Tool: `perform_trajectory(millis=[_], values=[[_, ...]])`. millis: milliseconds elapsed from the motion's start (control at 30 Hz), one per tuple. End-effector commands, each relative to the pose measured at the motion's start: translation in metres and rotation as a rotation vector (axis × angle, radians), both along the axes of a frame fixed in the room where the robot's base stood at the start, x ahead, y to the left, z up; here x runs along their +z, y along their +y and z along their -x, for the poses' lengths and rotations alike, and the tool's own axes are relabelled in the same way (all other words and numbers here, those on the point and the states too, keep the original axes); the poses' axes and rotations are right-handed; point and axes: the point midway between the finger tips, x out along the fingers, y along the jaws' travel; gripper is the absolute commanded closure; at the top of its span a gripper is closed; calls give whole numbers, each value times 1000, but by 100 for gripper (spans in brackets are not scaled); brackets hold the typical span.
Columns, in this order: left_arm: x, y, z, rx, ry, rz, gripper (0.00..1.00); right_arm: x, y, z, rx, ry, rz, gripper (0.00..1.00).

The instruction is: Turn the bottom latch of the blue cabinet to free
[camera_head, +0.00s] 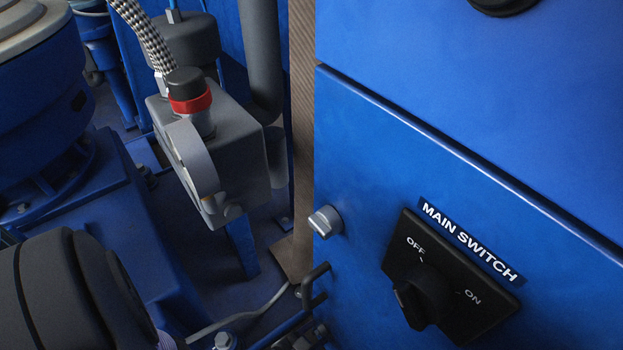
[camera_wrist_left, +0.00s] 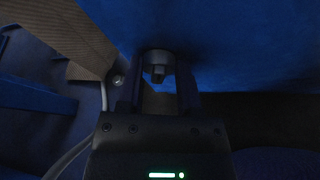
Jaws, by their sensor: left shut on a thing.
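The blue cabinet (camera_head: 350,150) fills the right of the head view; its face also shows in the left wrist view (camera_wrist_left: 240,45). In the wrist view the bottom latch (camera_wrist_left: 157,58), a dark grey round knob with a raised grip bar, sits on this face. My left gripper (camera_wrist_left: 160,75) is shut on this latch, one finger on each side of it. The light is dim there, and the latch's exact angle is hard to read. The head view shows no fingertips clearly. Another grey latch (camera_head: 325,221) sits higher on the cabinet's left edge. My right gripper is not in view.
A black main switch (camera_head: 430,290) with OFF and ON marks juts from the cabinet. Left of the cabinet stand a grey box (camera_head: 235,140) with a red-banded fitting and a grey pipe (camera_head: 260,60). A thin bent pipe (camera_head: 240,315) runs low beside the cabinet.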

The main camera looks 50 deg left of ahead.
Motion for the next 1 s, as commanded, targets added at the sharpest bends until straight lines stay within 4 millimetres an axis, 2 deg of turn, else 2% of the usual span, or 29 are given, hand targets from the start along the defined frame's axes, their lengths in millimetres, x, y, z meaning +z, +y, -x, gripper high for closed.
perform_trajectory(millis=[400,1000], values=[[-3,-5,1,-1,-16,-240,100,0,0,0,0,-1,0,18],[-3,-5,0,0,-24,-303,100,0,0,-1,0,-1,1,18]])
